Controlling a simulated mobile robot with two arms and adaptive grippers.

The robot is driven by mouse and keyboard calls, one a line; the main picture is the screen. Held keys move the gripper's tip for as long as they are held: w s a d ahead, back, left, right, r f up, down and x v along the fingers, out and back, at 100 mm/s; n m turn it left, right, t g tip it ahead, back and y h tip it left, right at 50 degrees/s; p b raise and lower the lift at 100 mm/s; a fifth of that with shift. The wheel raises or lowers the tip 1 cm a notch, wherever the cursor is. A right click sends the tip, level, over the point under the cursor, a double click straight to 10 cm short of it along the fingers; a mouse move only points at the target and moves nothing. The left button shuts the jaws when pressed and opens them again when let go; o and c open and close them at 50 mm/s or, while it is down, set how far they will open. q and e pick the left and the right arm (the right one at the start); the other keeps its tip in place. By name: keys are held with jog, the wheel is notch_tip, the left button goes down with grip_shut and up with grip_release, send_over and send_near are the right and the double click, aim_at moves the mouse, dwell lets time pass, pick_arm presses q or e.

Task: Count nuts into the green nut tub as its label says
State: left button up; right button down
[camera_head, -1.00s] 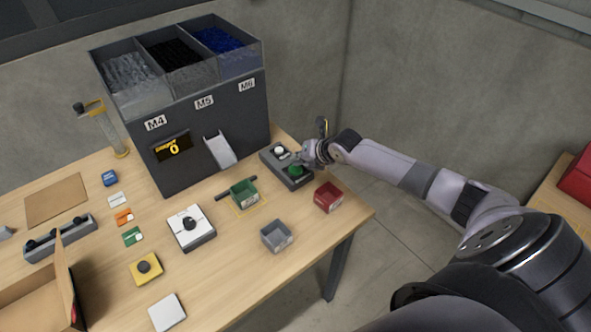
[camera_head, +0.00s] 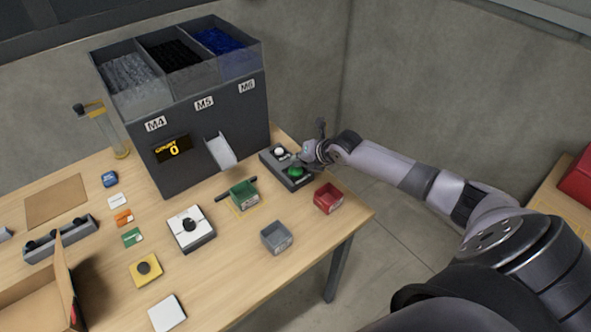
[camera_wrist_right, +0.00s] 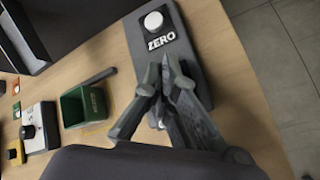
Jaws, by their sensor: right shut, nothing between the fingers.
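The green nut tub (camera_head: 243,196) stands on the table below the feeder chute, inside a yellow outline. It also shows in the right wrist view (camera_wrist_right: 84,106), where its inside looks empty and its label is too small to read. The dark feeder (camera_head: 215,125) has bins marked M4, M5 and M6, and its display (camera_head: 173,149) reads 0. My right gripper (camera_head: 303,160) is shut and empty over the button box (camera_head: 272,163). In the wrist view its fingertips (camera_wrist_right: 168,70) are just below the white ZERO button (camera_wrist_right: 153,21). The green button (camera_head: 295,171) is beside the gripper. My left gripper is not in view.
A red tub (camera_head: 328,198) and a grey tub (camera_head: 276,237) stand near the right table edge. A white device with a black knob (camera_head: 191,228), a yellow block with a dark knob (camera_head: 146,269) and several small coloured cards lie left. An open cardboard box (camera_head: 62,280) is front left.

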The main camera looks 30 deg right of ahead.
aim_at(298, 169)
jog(key=shift+f, duration=0.1)
jog(key=shift+f+b, duration=0.35)
jog(key=shift+b, duration=0.1)
jog(key=shift+f+b, duration=0.45)
jog(key=shift+f, duration=0.05)
dwell(0.4)
jog(key=shift+r, duration=0.15)
dwell(0.3)
jog(key=shift+r+p, duration=0.65)
jog(key=shift+r, duration=0.05)
jog(key=shift+r, duration=0.1)
notch_tip(298, 169, up, 5)
jog(key=p, duration=0.4)
